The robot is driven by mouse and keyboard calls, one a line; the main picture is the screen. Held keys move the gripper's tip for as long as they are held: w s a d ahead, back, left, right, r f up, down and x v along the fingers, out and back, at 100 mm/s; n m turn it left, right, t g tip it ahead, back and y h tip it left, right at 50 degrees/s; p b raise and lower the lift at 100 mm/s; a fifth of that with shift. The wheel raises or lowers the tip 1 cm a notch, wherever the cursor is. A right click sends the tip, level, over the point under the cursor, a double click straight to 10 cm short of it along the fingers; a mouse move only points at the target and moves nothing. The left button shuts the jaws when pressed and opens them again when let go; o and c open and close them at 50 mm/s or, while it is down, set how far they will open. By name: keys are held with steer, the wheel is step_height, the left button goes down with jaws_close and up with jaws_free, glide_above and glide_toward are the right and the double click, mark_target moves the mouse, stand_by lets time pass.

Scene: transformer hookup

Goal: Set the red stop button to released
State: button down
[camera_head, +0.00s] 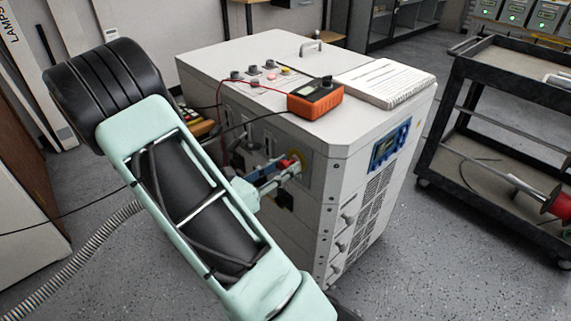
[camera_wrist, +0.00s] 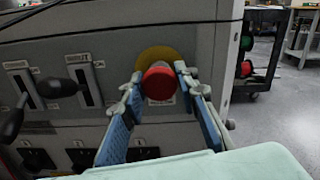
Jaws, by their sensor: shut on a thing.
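The red stop button (camera_wrist: 159,84) sits on a yellow round plate (camera_wrist: 160,56) on the side of the white cabinet. In the head view the red button (camera_head: 284,163) shows small near the cabinet's front corner, partly behind my gripper (camera_head: 290,170). In the wrist view my gripper (camera_wrist: 157,82) has its two blue-padded fingers on either side of the button, shut on it. I cannot tell from the picture whether the button is pressed in or released.
Black lever switches (camera_wrist: 60,87) stand left of the button. A black cart (camera_head: 490,110) stands to the right. Bare floor lies between.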

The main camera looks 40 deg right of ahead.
steer(key=c, duration=1.5)
jaws_free()
steer(key=shift+a, duration=0.2)
steer(key=shift+o, duration=0.2)
steer(key=shift+a, duration=0.1)
steer(key=s+a, duration=0.1)
steer(key=a, duration=1)
steer(key=shift+a, duration=0.4)
